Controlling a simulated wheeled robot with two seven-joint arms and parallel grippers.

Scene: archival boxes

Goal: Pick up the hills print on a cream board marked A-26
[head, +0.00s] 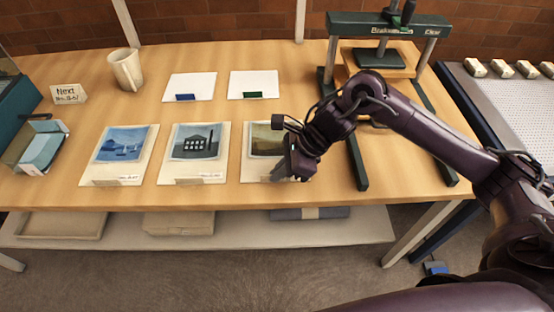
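A print on a cream board (248,170) lies on the table, the rightmost of three in a row. Its picture shows olive and brown tones that look like hills. A small label lies along its front edge, partly covered and not readable to me. My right gripper (279,176) is over the front right part of this board and hides some of it. I cannot tell whether its fingers touch the board or how far apart they are. My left gripper is not in view.
A blue sailboat print (124,144) and a dark building print (195,145) lie to the left. Two white cards (190,82) lie behind. A mug (126,68), a "Next" sign (69,94) and a green press (345,24) also stand on the table.

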